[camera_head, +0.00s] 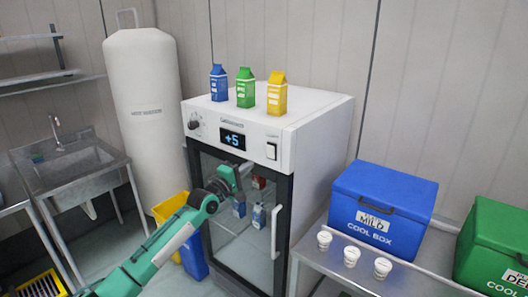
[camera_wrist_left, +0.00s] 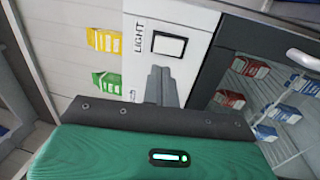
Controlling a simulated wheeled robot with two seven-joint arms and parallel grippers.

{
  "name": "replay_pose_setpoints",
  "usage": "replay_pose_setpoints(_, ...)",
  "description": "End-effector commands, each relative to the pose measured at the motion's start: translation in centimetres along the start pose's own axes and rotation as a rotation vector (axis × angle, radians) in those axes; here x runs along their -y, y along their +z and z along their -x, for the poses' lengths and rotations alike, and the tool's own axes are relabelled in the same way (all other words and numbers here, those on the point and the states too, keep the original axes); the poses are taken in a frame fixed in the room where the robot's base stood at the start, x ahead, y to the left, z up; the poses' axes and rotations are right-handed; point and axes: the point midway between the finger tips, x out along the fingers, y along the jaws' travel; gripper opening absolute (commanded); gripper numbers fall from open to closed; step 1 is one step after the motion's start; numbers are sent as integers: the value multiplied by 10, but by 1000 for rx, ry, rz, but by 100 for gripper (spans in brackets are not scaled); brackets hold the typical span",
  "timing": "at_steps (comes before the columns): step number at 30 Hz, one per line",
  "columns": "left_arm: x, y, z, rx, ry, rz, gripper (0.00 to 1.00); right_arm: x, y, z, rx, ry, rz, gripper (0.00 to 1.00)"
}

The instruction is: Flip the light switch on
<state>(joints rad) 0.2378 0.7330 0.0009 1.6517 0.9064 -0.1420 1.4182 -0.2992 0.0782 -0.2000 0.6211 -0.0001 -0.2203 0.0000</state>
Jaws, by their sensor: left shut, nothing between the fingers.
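The light switch (camera_head: 271,151) is a white rocker in a dark frame on the right of the fridge's white top panel. In the left wrist view the switch (camera_wrist_left: 168,45) lies just beyond my fingertips, beside the word LIGHT. My left gripper (camera_head: 245,168) is in front of the fridge, below and left of the switch in the head view. In the left wrist view its fingers (camera_wrist_left: 160,72) are shut with nothing between them and point at the switch. A small gap seems to remain, but contact is hard to judge. My right gripper is not in view.
The fridge (camera_head: 319,140) has a glass door with a white handle (camera_head: 275,230) and a "+5" display (camera_head: 233,140). Blue (camera_head: 218,84), green (camera_head: 245,88) and yellow (camera_head: 277,94) cartons stand on top. A blue cool box (camera_head: 382,208) and white cups (camera_head: 351,256) stand at right.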

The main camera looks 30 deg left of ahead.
Motion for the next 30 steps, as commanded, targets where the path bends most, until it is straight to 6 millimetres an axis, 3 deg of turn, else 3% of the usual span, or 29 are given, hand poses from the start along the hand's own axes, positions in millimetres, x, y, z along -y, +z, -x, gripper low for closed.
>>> replay_pose_setpoints(15,-3,-1,-71,-1,-1,-2,0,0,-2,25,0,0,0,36)
replay_pose_setpoints(21,-1,0,-86,-1,-1,-2,0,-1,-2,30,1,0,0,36)
replay_pose_setpoints(30,0,0,-92,0,0,-1,0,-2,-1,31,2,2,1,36)
